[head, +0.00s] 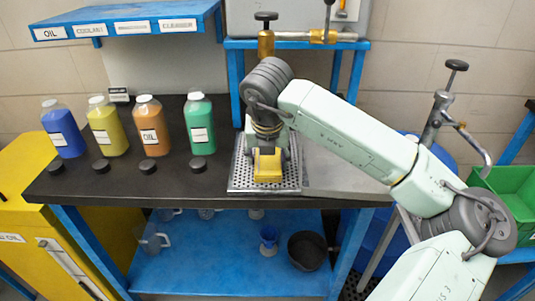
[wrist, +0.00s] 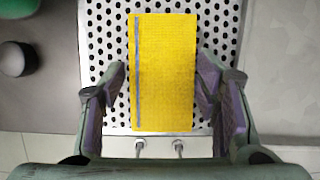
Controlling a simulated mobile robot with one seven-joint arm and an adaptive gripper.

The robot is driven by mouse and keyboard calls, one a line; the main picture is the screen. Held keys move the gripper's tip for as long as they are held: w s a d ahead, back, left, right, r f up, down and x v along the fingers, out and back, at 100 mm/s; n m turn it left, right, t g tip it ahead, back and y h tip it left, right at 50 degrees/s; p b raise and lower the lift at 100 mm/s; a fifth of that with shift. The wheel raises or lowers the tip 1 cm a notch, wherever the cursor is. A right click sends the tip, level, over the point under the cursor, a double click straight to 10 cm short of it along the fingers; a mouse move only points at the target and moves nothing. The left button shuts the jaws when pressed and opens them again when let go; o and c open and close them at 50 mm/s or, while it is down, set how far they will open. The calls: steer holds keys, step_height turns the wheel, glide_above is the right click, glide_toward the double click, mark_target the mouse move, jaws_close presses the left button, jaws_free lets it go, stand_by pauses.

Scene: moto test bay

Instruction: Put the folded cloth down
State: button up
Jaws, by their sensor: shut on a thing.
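The folded cloth (wrist: 163,75) is a yellow rectangle with a thin grey stripe along its left side. In the wrist view it lies between the two fingers of my gripper (wrist: 163,95), over a perforated metal tray (wrist: 222,40). In the head view the cloth (head: 268,166) shows as a yellow block below my gripper (head: 267,150), at the middle of the tray (head: 240,180). My gripper is shut on the cloth. I cannot tell whether the cloth touches the tray.
Blue (head: 65,132), yellow (head: 107,130), orange (head: 150,130) and green (head: 200,128) bottles stand left on the dark bench, with black caps before them. A brass valve (head: 266,42) is behind. The bench right of the tray (head: 335,178) is clear. A green bin (head: 505,195) is at far right.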

steer(key=shift+f+b, duration=0.25)
steer(key=shift+b, duration=0.05)
steer(key=o, duration=1)
steer(key=shift+r, duration=0.1)
steer(key=shift+r, duration=0.1)
steer(key=shift+r+p, duration=0.25)
steer(key=shift+p, duration=0.1)
steer(key=b+v, duration=0.3)
steer(key=v, duration=0.8)
steer(key=shift+s+r, duration=0.25)
steer(key=shift+r, duration=0.05)
